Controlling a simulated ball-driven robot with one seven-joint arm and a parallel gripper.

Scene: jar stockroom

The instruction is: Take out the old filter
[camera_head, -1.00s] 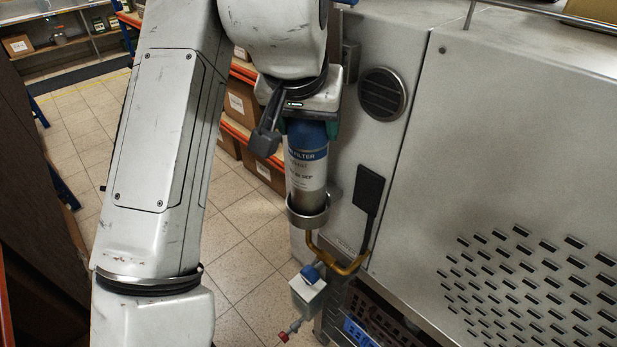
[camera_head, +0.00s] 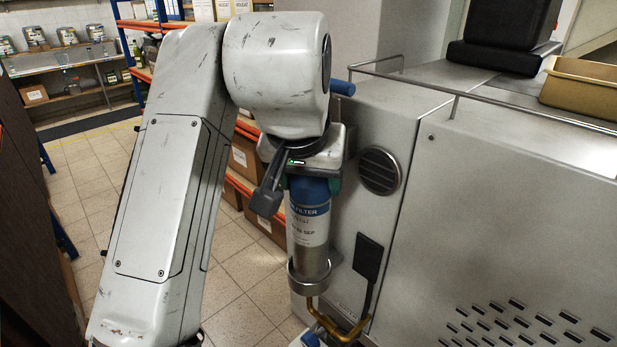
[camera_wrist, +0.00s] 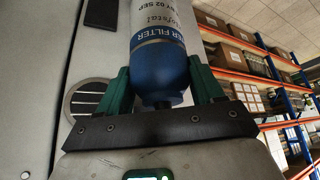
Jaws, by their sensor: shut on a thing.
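The old filter (camera_head: 309,226) is an upright cylinder with a blue top, a pale printed label and a bare metal lower part. Its lower end stands in a metal ring-shaped holder (camera_head: 310,280) on the side of the machine; I cannot tell how deep it sits. My gripper (camera_head: 311,184) is shut on the blue top from above, with a green finger on each side. In the wrist view, the filter's blue end (camera_wrist: 160,68) is between the green fingers of my gripper (camera_wrist: 161,84), and the label shows beyond it.
The grey machine (camera_head: 480,200) stands close on the right, with a round vent (camera_head: 379,171) and a dark paddle-shaped part (camera_head: 368,257) near the filter. A brass pipe (camera_head: 335,328) bends below the holder. Shelves with boxes (camera_head: 245,160) stand behind. Tiled floor is open at left.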

